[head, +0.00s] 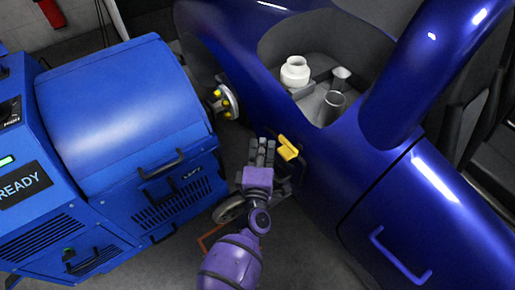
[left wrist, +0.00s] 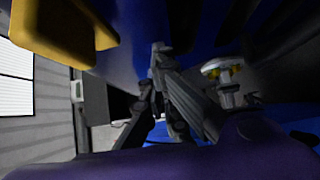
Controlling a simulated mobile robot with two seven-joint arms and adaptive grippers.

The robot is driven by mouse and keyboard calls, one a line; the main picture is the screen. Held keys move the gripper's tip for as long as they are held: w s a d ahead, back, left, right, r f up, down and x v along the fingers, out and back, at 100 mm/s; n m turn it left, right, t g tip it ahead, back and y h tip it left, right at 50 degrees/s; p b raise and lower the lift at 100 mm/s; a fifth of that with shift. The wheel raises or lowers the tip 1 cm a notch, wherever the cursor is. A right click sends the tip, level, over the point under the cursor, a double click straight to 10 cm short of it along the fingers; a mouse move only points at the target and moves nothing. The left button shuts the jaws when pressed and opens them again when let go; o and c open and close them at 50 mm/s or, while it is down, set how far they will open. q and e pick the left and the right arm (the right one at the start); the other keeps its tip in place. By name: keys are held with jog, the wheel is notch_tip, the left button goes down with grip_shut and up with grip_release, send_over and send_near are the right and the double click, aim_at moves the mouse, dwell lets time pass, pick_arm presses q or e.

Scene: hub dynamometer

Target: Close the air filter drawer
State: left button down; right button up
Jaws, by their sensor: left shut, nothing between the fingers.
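A yellow handle (head: 288,147) sticks out from the flank of the dark blue car body, on a dark panel. It appears to be the front of the air filter drawer, but how far the drawer stands out cannot be told. My left gripper (head: 262,150) is shut and empty, just left of the yellow handle, with a small gap seen between them. In the left wrist view the yellow handle (left wrist: 68,32) is large at the upper left, and the shut fingers (left wrist: 163,62) are right of it. My right gripper is not in view.
A blue dynamometer cabinet (head: 120,100) with black handles fills the left side. A hub (head: 224,101) with yellow nuts sits between cabinet and car. An open bay in the car holds a white cap (head: 295,71) and a grey cup (head: 331,106). A door handle (head: 400,256) is at lower right.

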pick_arm(q)
jog(key=shift+w+d, duration=0.45)
jog(key=shift+d, duration=0.15)
jog(key=shift+r, duration=0.1)
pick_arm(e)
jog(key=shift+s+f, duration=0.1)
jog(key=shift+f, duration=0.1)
pick_arm(q)
jog(key=shift+d+r, duration=0.1)
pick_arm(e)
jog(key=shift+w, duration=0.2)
